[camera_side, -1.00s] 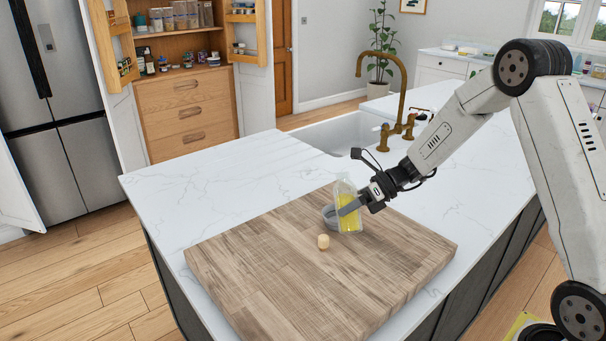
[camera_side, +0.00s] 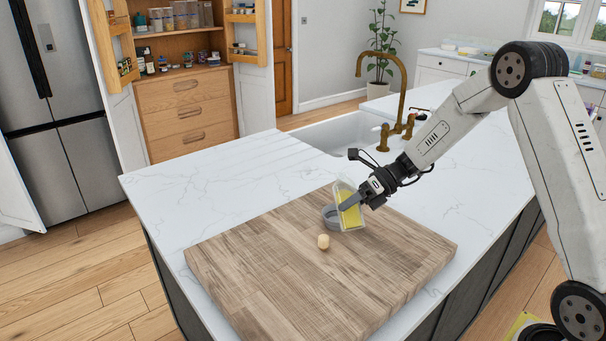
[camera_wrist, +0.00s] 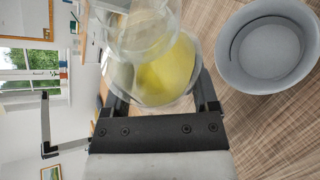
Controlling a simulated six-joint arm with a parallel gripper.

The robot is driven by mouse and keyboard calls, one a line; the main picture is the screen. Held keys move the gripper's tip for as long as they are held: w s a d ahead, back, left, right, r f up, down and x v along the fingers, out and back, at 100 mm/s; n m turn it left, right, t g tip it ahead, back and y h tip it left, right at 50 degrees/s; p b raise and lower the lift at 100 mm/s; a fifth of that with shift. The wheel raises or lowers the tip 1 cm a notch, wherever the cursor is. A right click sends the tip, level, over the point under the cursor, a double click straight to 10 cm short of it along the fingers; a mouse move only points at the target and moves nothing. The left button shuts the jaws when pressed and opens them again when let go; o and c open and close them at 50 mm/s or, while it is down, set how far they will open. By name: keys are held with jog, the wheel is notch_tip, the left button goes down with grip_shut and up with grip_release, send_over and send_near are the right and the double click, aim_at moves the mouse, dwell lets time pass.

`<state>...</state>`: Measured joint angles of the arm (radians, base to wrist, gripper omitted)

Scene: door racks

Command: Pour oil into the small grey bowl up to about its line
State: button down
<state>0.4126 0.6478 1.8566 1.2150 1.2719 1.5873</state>
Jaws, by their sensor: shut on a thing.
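A clear bottle of yellow oil (camera_side: 350,214) is held in my gripper (camera_side: 352,205), tilted to the left above the cutting board. It also shows in the wrist view (camera_wrist: 165,72), between the two fingers of my gripper (camera_wrist: 160,100), with its narrower clear end toward the top of the picture. The small grey bowl (camera_side: 329,215) stands on the board just left of the bottle, partly hidden behind it. In the wrist view the bowl (camera_wrist: 285,85) looks empty, with a darker line around its inner wall. I see no oil stream.
The wooden cutting board (camera_side: 270,260) lies on the white marble island (camera_side: 190,180). A small round cork-like piece (camera_side: 323,241) sits on the board in front of the bowl. A sink with a brass tap (camera_side: 398,100) is behind. The board's left and front are clear.

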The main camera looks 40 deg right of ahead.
aim_at(350, 219)
jog(key=shift+s+a+f+m+g, duration=0.1)
jog(key=shift+s+f+m+g, duration=0.15)
jog(key=shift+f+m, duration=0.35)
dwell(1.3)
jog(key=shift+s+a+f+m+g+y, duration=0.1)
jog(key=shift+s+f+m+g+y, duration=0.2)
jog(key=shift+m+g+y, duration=0.25)
jog(key=shift+s+a+f+m+g+y, duration=0.1)
jog(key=shift+s+f+m+g+y, duration=0.05)
jog(key=shift+f+m+g+y, duration=0.4)
dwell(5.0)
